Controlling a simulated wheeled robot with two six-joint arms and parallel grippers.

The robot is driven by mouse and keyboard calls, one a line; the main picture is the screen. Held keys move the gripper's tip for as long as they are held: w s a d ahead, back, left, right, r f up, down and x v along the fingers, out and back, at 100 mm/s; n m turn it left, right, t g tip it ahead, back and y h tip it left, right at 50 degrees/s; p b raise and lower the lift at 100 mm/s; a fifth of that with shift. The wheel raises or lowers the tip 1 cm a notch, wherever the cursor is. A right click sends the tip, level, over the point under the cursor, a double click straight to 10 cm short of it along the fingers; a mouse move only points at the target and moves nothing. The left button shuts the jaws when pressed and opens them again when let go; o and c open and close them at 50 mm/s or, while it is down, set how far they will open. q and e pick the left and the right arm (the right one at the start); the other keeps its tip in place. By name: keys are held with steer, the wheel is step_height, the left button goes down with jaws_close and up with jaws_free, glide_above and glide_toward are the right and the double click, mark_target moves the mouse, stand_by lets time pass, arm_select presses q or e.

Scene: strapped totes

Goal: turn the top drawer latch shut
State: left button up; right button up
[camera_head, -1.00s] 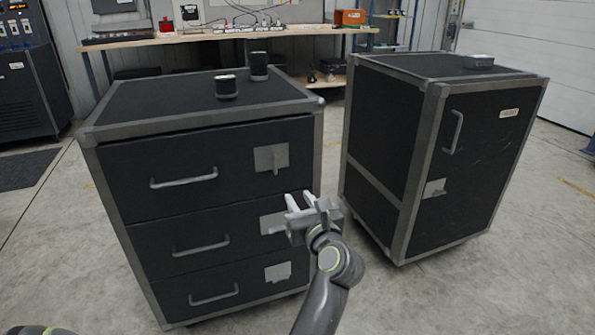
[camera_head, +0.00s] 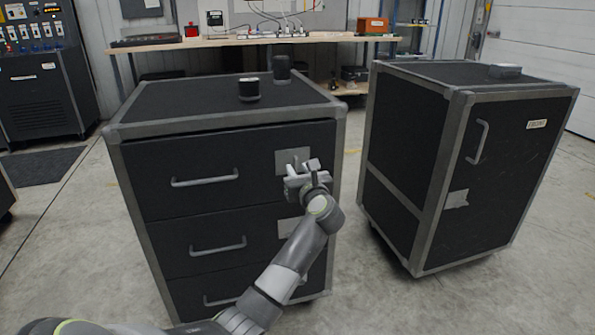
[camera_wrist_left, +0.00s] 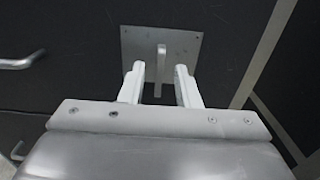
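The left cabinet is black with grey edges. Its top drawer (camera_head: 225,195) looks closed and has a bar handle (camera_head: 205,181). The top latch is a square metal plate (camera_head: 284,158) at the drawer's right side. In the left wrist view the plate (camera_wrist_left: 190,45) bears a narrow lever (camera_wrist_left: 161,60), which looks upright in that picture. My left gripper (camera_head: 299,170) is in front of this latch and hides much of it in the head view. In the wrist view its fingers (camera_wrist_left: 159,72) are open, one on each side of the lever, with gaps visible. My right gripper is not in view.
Two dark cylinders stand on the cabinet top (camera_head: 190,100). The middle drawer has a handle (camera_head: 218,247) and a latch plate (camera_head: 288,227), partly behind my arm. A second cabinet (camera_head: 490,180) stands to the right, across a floor gap. A workbench (camera_head: 240,41) is behind.

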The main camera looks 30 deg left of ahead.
arm_select(q)
steer(key=shift+w+a, duration=0.45)
steer(key=shift+a, duration=0.15)
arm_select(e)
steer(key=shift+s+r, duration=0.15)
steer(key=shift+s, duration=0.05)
arm_select(q)
steer(key=shift+c, duration=0.3)
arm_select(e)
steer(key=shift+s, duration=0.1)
